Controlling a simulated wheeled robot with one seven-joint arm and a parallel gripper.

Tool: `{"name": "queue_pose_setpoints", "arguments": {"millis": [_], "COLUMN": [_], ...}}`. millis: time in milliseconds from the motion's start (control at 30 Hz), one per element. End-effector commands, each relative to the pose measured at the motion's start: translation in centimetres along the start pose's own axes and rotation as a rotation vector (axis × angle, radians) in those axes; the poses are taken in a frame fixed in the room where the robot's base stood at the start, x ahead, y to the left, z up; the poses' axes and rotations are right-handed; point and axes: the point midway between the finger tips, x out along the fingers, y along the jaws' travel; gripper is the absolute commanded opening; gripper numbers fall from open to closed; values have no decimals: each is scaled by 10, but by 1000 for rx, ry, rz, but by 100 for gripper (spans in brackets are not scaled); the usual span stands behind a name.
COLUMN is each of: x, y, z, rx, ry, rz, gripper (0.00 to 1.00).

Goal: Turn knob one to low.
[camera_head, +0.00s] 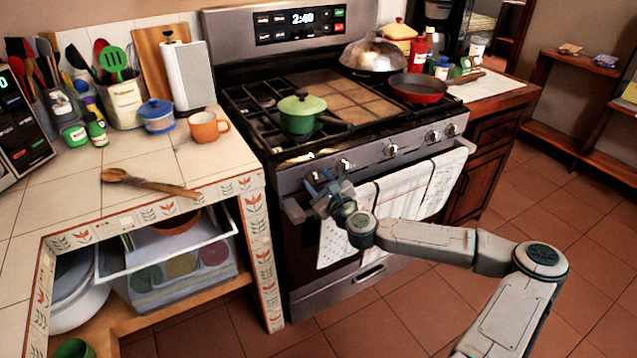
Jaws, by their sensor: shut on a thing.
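The stove (360,161) has a row of knobs along its steel front panel. My gripper (315,180) is at the left end of this panel and is shut on the leftmost knob, which it mostly hides. I take this as knob one; its marking and the angle it is turned to cannot be read. The second knob (345,165) shows just right of my gripper, untouched. Further right are a middle knob (390,150) and two knobs near the right end (432,136).
A white towel (415,195) hangs on the oven handle beneath my arm. A green pot (302,113) and a red pan (417,89) stand on the stove. The tiled counter (60,190) borders the stove on the left. The floor (500,220) at right is clear.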

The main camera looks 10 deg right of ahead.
Motion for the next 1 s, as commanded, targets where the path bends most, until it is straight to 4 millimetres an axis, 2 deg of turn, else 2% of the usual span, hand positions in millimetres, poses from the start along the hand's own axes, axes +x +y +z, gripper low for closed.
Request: {"name": "queue_pose_setpoints", "arguments": {"millis": [1000], "x": [0], "y": [5], "z": [-4], "rx": [-966], "ry": [1], "rz": [1], "gripper": [18]}}
